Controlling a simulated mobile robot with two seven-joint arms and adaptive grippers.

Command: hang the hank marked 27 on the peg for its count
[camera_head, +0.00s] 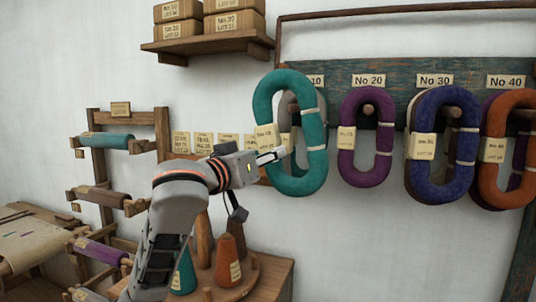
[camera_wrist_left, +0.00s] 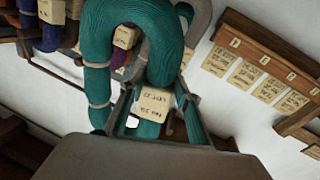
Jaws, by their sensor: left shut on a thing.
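A teal hank (camera_head: 262,100) with pale ties hangs upright from my left gripper (camera_head: 277,154). It also shows in the left wrist view (camera_wrist_left: 158,45). My left gripper (camera_wrist_left: 155,118) is shut on its strands beside a paper tag (camera_wrist_left: 153,104); the tag's small print is hard to read. The hank is in front of the left end of the green peg board (camera_head: 340,78), covering part of the No 10 sign (camera_head: 317,80). A greyish hank shows behind it. Signs No 20 (camera_head: 369,80), No 30 (camera_head: 435,80) and No 40 (camera_head: 505,82) run to the right. My right gripper is out of view.
A purple hank (camera_head: 347,125) hangs under No 20, a blue one (camera_head: 468,130) under No 30, an orange one (camera_head: 497,125) under No 40. Cones stand on a low table below. A spool rack (camera_head: 163,130) stands left. A shelf (camera_head: 207,45) holds boxes.

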